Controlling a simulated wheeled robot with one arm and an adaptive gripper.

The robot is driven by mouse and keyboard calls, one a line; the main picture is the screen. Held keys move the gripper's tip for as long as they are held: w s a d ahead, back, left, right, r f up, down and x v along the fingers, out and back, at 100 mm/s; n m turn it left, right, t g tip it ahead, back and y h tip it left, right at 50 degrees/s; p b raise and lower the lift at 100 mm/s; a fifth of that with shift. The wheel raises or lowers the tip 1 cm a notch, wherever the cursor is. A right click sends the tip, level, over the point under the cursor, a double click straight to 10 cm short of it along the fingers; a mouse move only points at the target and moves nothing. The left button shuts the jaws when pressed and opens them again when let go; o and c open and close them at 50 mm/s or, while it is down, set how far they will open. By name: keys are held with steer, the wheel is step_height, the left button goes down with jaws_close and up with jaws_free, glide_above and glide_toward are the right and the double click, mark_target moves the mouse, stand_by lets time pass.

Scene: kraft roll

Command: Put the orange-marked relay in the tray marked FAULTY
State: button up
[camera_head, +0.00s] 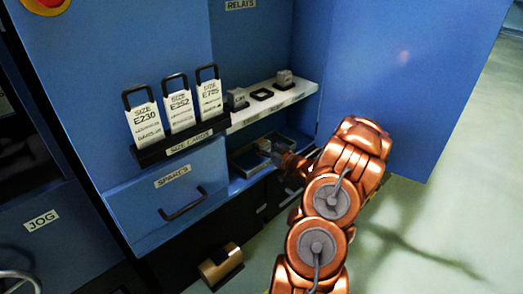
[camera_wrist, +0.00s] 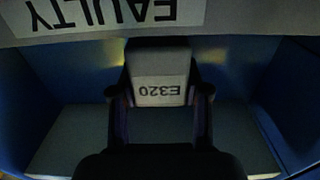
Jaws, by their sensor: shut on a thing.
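My gripper (camera_head: 277,155) reaches into the lower compartment of the blue cabinet, under the relay shelf. In the wrist view its two dark fingers (camera_wrist: 160,98) are shut on a grey relay (camera_wrist: 161,62) with a label reading E320, upside down in the picture. No orange mark on it can be made out. In the head view the tray (camera_head: 243,161) is partly hidden by my gripper. Whether the relay touches the tray floor cannot be told.
The white shelf (camera_head: 300,91) above carries two grey relays (camera_head: 284,78) (camera_head: 237,98) with an empty dark socket (camera_head: 262,94) between them. Size cards (camera_head: 181,111) stand at left above the SPARES drawer (camera_head: 172,190). A kraft roll (camera_head: 220,267) lies low in front.

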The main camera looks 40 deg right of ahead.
steer(key=w+d, duration=0.1)
steer(key=w+d+b, duration=0.1)
steer(key=w, duration=0.1)
steer(key=shift+w+d+f, duration=0.2)
steer(key=shift+w+d, duration=0.05)
steer(key=shift+d, duration=0.1)
steer(key=shift+f+b, duration=1.05)
steer(key=shift+f, duration=0.8)
steer(key=shift+r, duration=0.1)
steer(key=o, duration=1.2)
steer(key=shift+s, duration=0.2)
steer(key=s+p, duration=0.3)
steer(key=s, duration=0.8)
steer(key=shift+s+a+p, duration=0.15)
steer(key=shift+s+p, duration=0.15)
steer(key=shift+p, duration=0.1)
